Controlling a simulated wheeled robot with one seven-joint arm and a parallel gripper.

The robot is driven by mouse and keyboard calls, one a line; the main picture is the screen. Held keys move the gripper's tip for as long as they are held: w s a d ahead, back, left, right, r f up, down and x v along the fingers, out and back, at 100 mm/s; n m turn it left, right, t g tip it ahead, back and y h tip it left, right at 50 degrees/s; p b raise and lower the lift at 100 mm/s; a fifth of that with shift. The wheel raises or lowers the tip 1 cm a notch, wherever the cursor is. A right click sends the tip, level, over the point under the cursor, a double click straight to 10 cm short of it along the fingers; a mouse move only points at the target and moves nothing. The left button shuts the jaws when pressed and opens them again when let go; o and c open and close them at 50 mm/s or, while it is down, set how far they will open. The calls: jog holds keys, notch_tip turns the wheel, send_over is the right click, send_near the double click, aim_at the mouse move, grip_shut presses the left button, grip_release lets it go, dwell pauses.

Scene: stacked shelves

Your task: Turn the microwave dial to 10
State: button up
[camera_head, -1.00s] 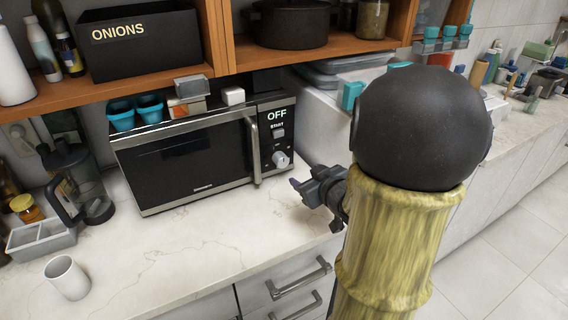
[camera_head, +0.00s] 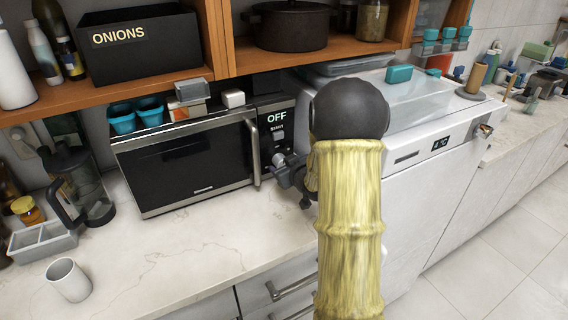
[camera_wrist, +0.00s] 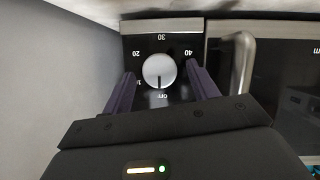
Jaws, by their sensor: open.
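The microwave (camera_head: 188,168) stands on the counter with its door closed, and its display (camera_head: 277,117) reads OFF. In the wrist view, upside down, the round silver dial (camera_wrist: 159,70) sits on the black panel among marks including 20, 30 and 40. Its pointer line faces the lower "ON" or "OFF"-like mark, partly hidden. My gripper (camera_wrist: 161,92) is open, with one purple-grey finger on each side of the dial; I cannot tell whether they touch it.
The silver door handle (camera_wrist: 243,65) is close beside one finger in the wrist view. A white appliance (camera_head: 425,190) stands right of my arm. A jug (camera_head: 85,190) and white cup (camera_head: 68,280) are at left. The counter before the microwave is clear.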

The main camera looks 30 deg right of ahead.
jog(key=shift+w+f, duration=0.15)
jog(key=shift+w, duration=0.35)
jog(key=shift+c, duration=0.2)
jog(key=c, duration=0.9)
jog(key=shift+c, duration=0.2)
jog(key=shift+m+y+p, duration=0.3)
jog(key=shift+p, duration=0.2)
jog(key=p, duration=0.1)
jog(key=m+y+p, duration=0.1)
jog(key=p, duration=0.1)
jog(key=shift+d+r+m, duration=0.2)
jog(key=shift+m, duration=0.1)
jog(key=m+y+p, duration=0.1)
jog(key=m+p, duration=0.1)
jog(key=p, duration=0.2)
jog(key=shift+d+y, duration=0.15)
jog(key=shift+y, duration=0.25)
jog(key=m+p, duration=0.1)
jog(key=m+y+p, duration=0.2)
jog(key=m+p, duration=0.1)
jog(key=shift+f+t, duration=0.3)
